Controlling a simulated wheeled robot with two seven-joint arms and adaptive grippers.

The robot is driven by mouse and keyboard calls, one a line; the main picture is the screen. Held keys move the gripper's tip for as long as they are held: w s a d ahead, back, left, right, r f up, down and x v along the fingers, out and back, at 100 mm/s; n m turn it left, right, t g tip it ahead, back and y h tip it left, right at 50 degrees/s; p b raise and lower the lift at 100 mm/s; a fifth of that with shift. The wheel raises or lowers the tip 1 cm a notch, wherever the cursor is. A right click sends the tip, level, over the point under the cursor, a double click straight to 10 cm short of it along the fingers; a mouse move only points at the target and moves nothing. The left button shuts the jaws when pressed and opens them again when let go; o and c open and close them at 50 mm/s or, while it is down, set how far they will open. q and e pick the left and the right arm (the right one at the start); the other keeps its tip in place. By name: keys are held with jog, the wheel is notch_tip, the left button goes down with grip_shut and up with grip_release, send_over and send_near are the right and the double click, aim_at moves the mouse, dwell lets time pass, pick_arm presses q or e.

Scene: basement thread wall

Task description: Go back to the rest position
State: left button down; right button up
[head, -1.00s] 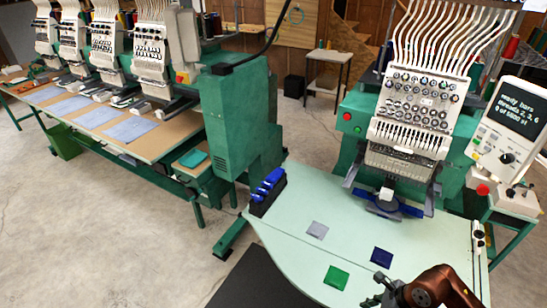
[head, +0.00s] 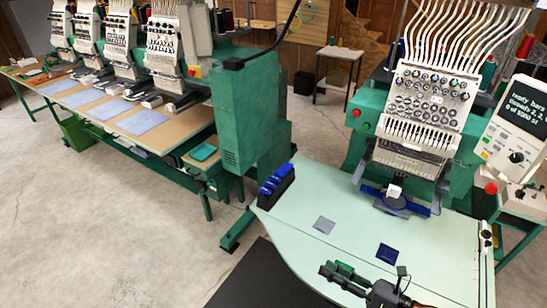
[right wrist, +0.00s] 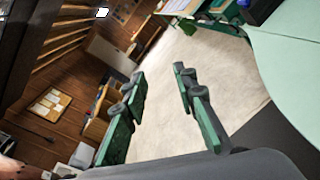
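My right gripper (head: 338,272) is above the front edge of the pale green table (head: 290,225), its arm coming in from the lower right. In the right wrist view my right gripper (right wrist: 158,82) is open, its two green-padded fingers apart with only floor between them. A grey patch (head: 324,225) and a dark blue patch (head: 388,251) lie flat on the table. A green patch cannot be told apart from the gripper in front of its place. My left gripper is not in view.
An embroidery machine head (head: 428,110) stands at the table's back, with a control panel (head: 520,125) at right. A black rack with blue tops (head: 275,187) stands on the table's left edge. A long multi-head machine bench (head: 130,115) is at left. Concrete floor (head: 120,230) is open at lower left.

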jog(key=w+d+r+m+t+h, duration=0.2)
jog(key=d+r+m+t+h, duration=0.15)
jog(key=d+m+t, duration=0.35)
jog(key=w+d+r+m+t+h, duration=0.3)
jog(key=d+m+h, duration=0.15)
jog(key=m, duration=0.45)
jog(key=s+d+f+m+g+h, duration=0.25)
jog(key=d+f+m+h, duration=0.25)
jog(key=d+f+m, duration=0.3)
jog(key=s+d+f+m+g+h, duration=0.25)
jog(key=d+f+m+h, duration=0.25)
jog(key=d+f+m, duration=0.3)
jog(key=s+a+f+m+g+y, duration=0.1)
jog(key=s+a+f+m+g, duration=0.2)
jog(key=s+f, duration=0.45)
jog(key=s+a+f+m+g+y, duration=0.1)
jog(key=s+a+f+m+g, duration=0.1)
jog(key=s+f+g, duration=0.5)
jog(key=s+a+f+m+g+y, duration=0.1)
jog(key=s+a+f+m+g, duration=0.15)
jog(key=s+f, duration=0.5)
notch_tip(320, 180, down, 28)
jog(key=a, duration=0.2)
jog(key=s+f+n+g+y, duration=0.1)
jog(key=s+f, duration=1.7)
jog(key=s, duration=0.1)
jog(key=shift+s+f+g, duration=0.2)
jog(key=shift+s+g, duration=0.05)
jog(key=shift+g, duration=0.1)
